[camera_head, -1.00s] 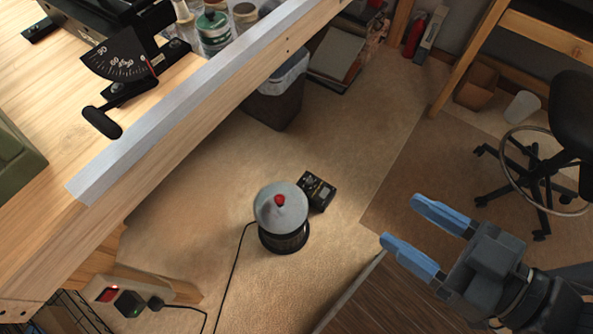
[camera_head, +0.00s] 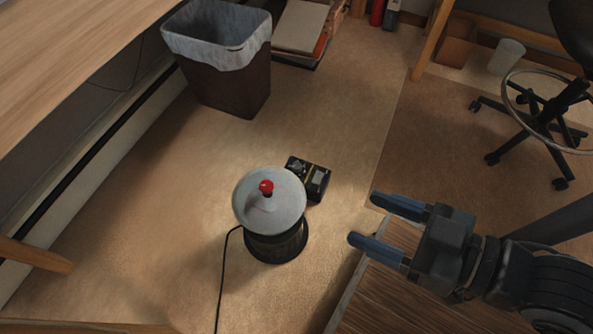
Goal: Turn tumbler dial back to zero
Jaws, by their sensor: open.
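A tumbler (camera_head: 278,245), a dark round drum with a grey lid and a red knob (camera_head: 266,187) on top, stands upright on the floor near the middle of the view. A small black box (camera_head: 309,178) sits right behind it, partly hidden by the lid. Its top carries small controls, but I cannot make out a dial or its setting. My gripper (camera_head: 363,219) is open and empty, with its blue fingers pointing left. In the picture it is right of the tumbler and apart from it.
A bin with a white liner (camera_head: 232,85) stands behind the tumbler. A black cord (camera_head: 224,275) runs forward from it. A wooden bench (camera_head: 60,55) is at upper left. A wheeled chair (camera_head: 545,115) is at right. The floor left of the tumbler is clear.

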